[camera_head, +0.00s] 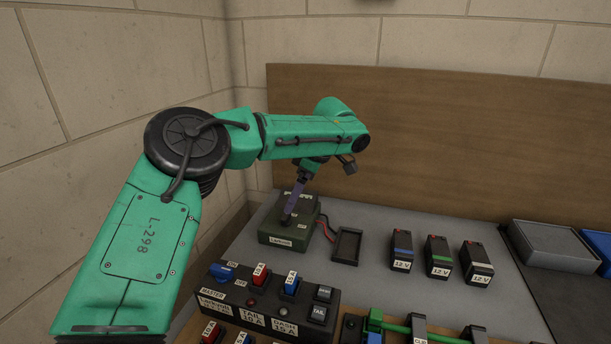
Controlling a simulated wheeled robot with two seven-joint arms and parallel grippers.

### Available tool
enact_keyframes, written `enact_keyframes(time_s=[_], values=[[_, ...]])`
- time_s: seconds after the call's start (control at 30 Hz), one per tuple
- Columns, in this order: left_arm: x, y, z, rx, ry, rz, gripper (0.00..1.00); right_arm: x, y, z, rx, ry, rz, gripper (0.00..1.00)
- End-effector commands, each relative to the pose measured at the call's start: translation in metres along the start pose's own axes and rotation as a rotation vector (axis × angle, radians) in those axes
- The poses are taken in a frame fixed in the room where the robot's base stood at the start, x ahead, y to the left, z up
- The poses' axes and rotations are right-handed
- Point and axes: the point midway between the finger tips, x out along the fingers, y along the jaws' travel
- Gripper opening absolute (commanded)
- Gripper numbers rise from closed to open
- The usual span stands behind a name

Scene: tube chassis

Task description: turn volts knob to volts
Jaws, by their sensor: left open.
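A dark green meter box (275,231) with a pale label on its front stands on the grey bench top at the back left. The volts knob cannot be made out; my left arm's end covers part of the box top. My left gripper (288,214) points down at the top of this box, with a purplish finger in front of it. It is open, and I cannot tell whether it touches the box or a knob. My right gripper is out of view.
A small black tray (347,245) lies right of the box, near red and dark leads. Three 12 V batteries (437,256) stand farther right. A black panel (245,300) with a blue knob (222,272) and fuses is in front. Grey bench between is clear.

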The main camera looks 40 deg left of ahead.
Motion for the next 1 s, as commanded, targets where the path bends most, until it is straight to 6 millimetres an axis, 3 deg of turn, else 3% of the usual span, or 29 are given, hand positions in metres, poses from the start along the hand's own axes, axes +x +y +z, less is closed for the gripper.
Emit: enact_keyframes(time_s=[0.13,0.3,1.0], values=[[-0.048,0.000,-0.001,0.002,-0.003,-0.001,0.85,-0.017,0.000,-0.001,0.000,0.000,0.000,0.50],[-0.082,0.000,-0.002,0.001,0.000,-0.002,0.85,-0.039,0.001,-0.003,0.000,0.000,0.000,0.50],[-0.088,0.000,0.000,-0.001,0.001,0.001,0.85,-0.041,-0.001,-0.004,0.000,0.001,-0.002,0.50]])
